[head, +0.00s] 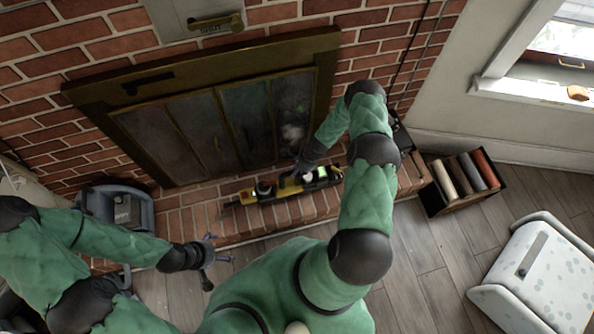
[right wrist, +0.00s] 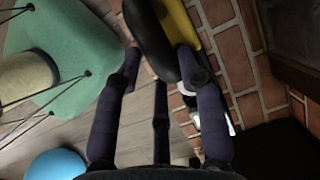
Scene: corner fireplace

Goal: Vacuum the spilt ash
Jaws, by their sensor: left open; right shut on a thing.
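A yellow and black handheld vacuum (head: 266,193) lies lengthwise along the brick hearth in front of the fireplace. My right gripper (head: 302,172) reaches down to it from above and is shut on it. In the right wrist view my right fingers (right wrist: 160,62) are around its black handle, next to its yellow body (right wrist: 184,20). My left gripper (head: 207,262) is open and empty, low on the left, apart from the vacuum and nearer to me. I cannot make out spilt ash in either view; my arms and body cover part of the hearth and floor.
The fireplace's glass doors (head: 205,135) look closed behind the hearth. A blue-grey container (head: 125,212) stands on the left. A dark box of rolls (head: 432,199) and a white speckled box (head: 545,280) stand on the right. The wooden floor (head: 425,262) between them is clear.

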